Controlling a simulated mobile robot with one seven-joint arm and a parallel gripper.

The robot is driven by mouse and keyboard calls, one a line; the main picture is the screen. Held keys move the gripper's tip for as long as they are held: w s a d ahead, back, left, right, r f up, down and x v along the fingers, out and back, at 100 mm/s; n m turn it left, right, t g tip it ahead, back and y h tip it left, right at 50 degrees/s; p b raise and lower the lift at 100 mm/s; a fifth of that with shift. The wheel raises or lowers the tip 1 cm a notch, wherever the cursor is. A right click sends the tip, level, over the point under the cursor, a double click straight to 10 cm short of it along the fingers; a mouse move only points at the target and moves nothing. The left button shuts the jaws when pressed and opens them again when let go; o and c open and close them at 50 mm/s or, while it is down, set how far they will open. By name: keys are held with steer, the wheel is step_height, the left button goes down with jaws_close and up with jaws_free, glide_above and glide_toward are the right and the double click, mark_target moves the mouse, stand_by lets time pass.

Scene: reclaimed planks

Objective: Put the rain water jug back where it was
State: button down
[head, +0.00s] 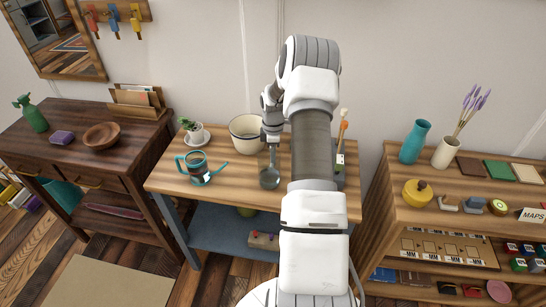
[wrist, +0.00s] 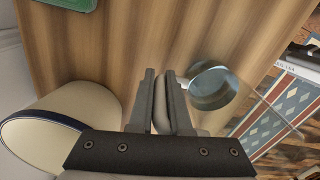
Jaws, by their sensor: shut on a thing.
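A clear glass jug (head: 269,179) with bluish-grey water in it is over the middle of the wooden table. In the wrist view the jug's water (wrist: 212,88) shows to the right of my fingers, and the glass wall spreads toward the right edge. My gripper (head: 270,145) is shut on the jug's handle, which shows between the two fingertips (wrist: 164,100). I cannot tell whether the jug's base touches the table. A teal watering can (head: 198,170) stands to the left on the same table.
A cream bowl (head: 245,134) with a dark rim stands close left of my gripper. A small potted plant (head: 195,133) stands behind the can. My arm hides much of the table's right part. A dark table (head: 70,130) stands left, a loaded shelf (head: 450,215) right.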

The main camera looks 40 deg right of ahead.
steer(key=shift+f, duration=0.15)
steer(key=c, duration=0.9)
jaws_free()
steer(key=shift+o, duration=0.2)
step_height(320, 180, up, 12)
steer(key=shift+r+p, duration=0.2)
steer(key=shift+p, duration=0.25)
